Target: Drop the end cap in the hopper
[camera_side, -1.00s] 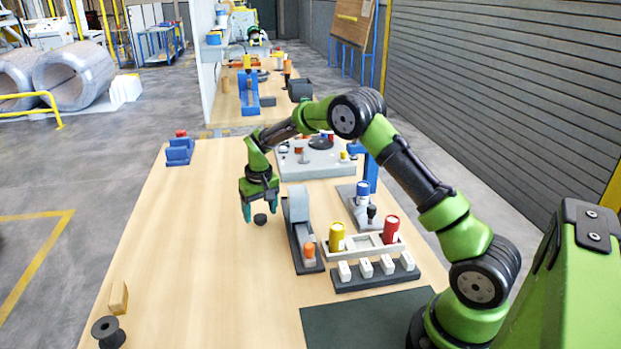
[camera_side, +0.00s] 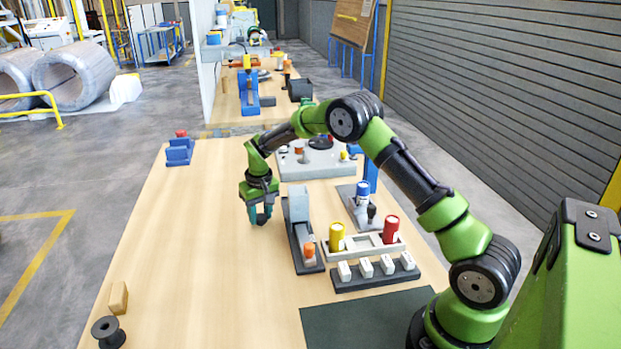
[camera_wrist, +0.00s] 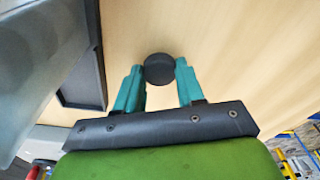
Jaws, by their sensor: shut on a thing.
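The end cap is a small black disc (camera_wrist: 159,69) between my teal fingertips in the wrist view. My gripper (camera_side: 261,220) is shut on it, low at the wood tabletop; whether the cap still touches the table I cannot tell. I cannot tell for sure which object is the hopper.
A rack with a yellow cylinder (camera_side: 337,236) and a red cylinder (camera_side: 390,229) stands to the right, behind a dark strip of white blocks (camera_side: 366,268). A black spool (camera_side: 108,332) and a wooden block (camera_side: 118,297) lie front left.

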